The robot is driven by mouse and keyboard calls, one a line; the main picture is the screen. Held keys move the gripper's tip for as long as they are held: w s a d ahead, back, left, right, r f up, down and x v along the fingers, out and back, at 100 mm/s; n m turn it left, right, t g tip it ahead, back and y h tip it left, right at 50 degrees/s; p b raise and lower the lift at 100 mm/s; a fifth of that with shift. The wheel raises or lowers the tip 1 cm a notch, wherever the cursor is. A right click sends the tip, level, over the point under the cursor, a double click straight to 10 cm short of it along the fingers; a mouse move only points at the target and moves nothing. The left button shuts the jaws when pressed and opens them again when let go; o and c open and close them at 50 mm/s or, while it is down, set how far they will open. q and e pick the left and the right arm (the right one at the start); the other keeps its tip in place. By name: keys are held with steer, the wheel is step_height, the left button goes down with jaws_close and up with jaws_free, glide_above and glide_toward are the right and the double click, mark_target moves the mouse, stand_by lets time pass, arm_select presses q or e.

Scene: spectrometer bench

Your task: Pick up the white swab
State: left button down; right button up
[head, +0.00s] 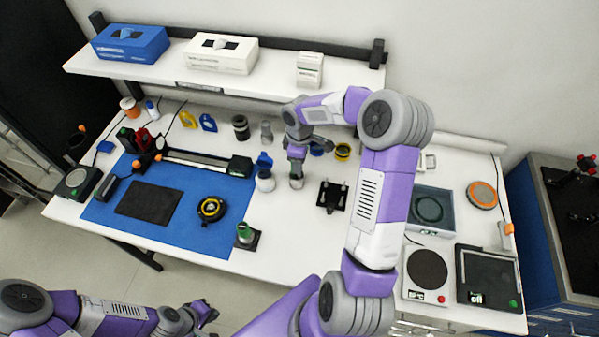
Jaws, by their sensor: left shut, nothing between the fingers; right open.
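I cannot make out the white swab for certain in the head view; it is too small or hidden. My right gripper (297,160) hangs down over the middle of the white bench (285,235). It is open, right above a small grey-white upright object (296,182); I cannot tell whether they touch. My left gripper (206,314) is low at the left, in front of the bench and away from its things. It is shut and empty.
A blue mat (160,228) with a black pad (149,204) and a round black-yellow device (211,209) covers the left. A white bottle with a blue top (265,180) and a black stand (332,196) flank the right gripper. A shelf (270,83) with boxes runs behind.

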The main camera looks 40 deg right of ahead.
step_height(320, 180, down, 3)
steer(key=shift+d+f, duration=0.1)
steer(key=shift+f, duration=0.05)
steer(key=shift+c, duration=0.2)
jaws_close()
